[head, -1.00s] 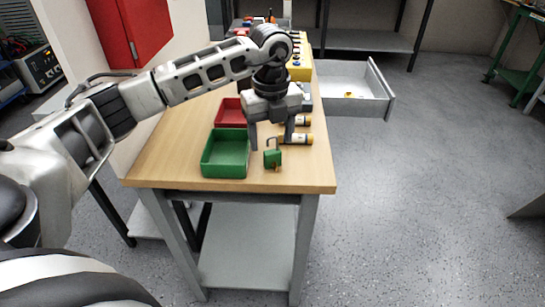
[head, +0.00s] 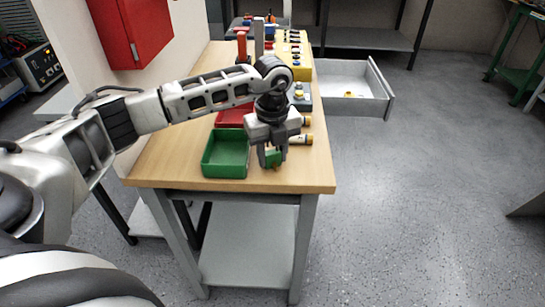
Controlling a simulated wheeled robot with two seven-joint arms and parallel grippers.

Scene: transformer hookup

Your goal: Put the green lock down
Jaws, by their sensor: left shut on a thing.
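The green lock (head: 271,158) is at the near end of the wooden table, just right of the green bin. My left gripper (head: 269,158) points down over it and is shut on it. The lock's upper part is hidden by the gripper. I cannot tell whether the lock touches the table top or is slightly above it. My right gripper is not in view.
The green bin (head: 225,167) stands left of the lock, with a red bin (head: 233,112) behind it. An open drawer (head: 352,104) juts out at the right. The table's near edge (head: 229,186) is bare.

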